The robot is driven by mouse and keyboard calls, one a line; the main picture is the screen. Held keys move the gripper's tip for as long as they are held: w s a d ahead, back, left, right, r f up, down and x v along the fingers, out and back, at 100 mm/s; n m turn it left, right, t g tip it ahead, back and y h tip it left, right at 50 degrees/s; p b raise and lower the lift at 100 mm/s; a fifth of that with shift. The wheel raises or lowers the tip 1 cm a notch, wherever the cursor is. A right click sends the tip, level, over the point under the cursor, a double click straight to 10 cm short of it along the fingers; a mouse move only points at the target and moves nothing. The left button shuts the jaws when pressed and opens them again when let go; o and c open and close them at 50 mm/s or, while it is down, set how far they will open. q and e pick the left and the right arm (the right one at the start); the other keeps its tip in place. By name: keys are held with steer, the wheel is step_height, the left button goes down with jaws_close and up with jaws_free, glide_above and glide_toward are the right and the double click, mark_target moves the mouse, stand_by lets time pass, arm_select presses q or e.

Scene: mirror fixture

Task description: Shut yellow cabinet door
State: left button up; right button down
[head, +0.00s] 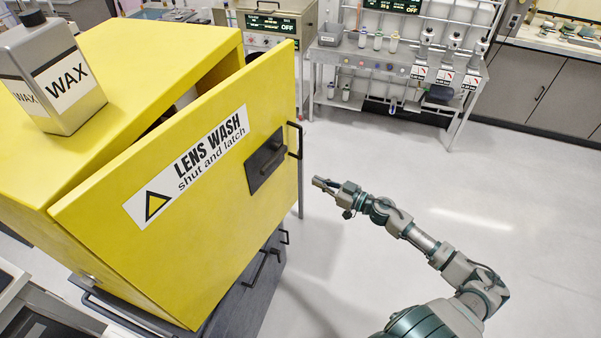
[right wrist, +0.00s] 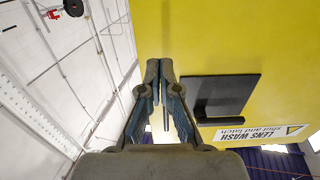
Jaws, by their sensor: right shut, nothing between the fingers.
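The yellow cabinet (head: 110,50) stands at the left in the head view. Its yellow door (head: 190,230), labelled "LENS WASH shut and latch", is ajar, with a dark gap along its top edge. A black latch plate (head: 266,160) and a black handle (head: 296,140) sit near the door's right edge. My right gripper (head: 318,184) is shut and empty, just right of the door's edge in the head view. The right wrist view shows its closed fingers (right wrist: 159,68) in front of the door (right wrist: 230,40), beside the latch plate (right wrist: 222,98). Contact cannot be told. My left gripper is not in view.
A grey WAX bottle (head: 55,75) stands on the cabinet top. The cabinet rests on a dark drawer unit (head: 255,290). A metal bench (head: 400,65) with bottles is behind. The floor (head: 450,190) right of the door is clear apart from my arm.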

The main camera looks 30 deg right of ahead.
mark_target(290, 170)
steer(key=x, duration=0.2)
steer(key=a+x, duration=0.1)
steer(key=x, duration=0.2)
steer(key=p+x, duration=0.1)
steer(key=x, duration=0.1)
steer(key=shift+s+a+r, duration=0.25)
steer(key=shift+a+r, duration=0.05)
steer(key=shift+r, duration=0.1)
steer(key=shift+w+a+f, duration=0.1)
steer(key=shift+w, duration=0.35)
steer(key=shift+d+f, duration=0.2)
steer(key=shift+d, duration=0.35)
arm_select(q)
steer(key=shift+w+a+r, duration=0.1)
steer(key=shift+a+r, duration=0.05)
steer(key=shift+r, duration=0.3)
arm_select(e)
steer(key=shift+w, duration=0.1)
